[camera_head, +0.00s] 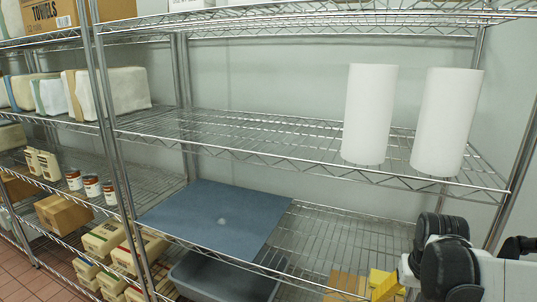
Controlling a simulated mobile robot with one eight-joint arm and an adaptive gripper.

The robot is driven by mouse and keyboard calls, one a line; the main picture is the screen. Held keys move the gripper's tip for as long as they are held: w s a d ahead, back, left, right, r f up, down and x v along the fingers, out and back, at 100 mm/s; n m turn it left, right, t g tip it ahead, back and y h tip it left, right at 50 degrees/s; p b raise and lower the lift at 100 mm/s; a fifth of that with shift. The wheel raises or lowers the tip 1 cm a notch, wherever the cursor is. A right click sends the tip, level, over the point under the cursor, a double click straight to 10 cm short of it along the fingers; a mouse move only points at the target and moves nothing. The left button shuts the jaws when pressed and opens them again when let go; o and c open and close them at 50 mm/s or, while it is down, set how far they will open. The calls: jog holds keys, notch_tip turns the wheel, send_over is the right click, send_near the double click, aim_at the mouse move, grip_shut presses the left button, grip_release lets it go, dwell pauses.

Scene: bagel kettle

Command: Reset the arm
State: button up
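Part of my arm, white with black joints, shows at the lower right, in front of the wire shelving (290,153). The arm parts overlap the lower right of the rack in the picture. No gripper fingers can be made out in this view, so I cannot see whether they hold anything.
Two white paper rolls (369,115) stand on the middle shelf's right side. A blue-grey sheet (190,210) lies on the lower shelf. Below are a grey bin (225,280) and yellow items (383,284). Jars (92,186) and boxes fill the left rack. The middle shelf's centre is clear.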

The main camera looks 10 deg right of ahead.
jog(key=s+a+n+t+b, duration=0.2)
jog(key=s+a+b, duration=0.1)
jog(key=a, duration=0.7)
jog(key=s+a+f+n+t+y+b, duration=0.1)
jog(key=s+a+n+t+b, duration=0.2)
jog(key=a, duration=0.6)
jog(key=shift+a+b, duration=0.4)
jog(key=shift+b, duration=0.5)
jog(key=shift+s, duration=0.1)
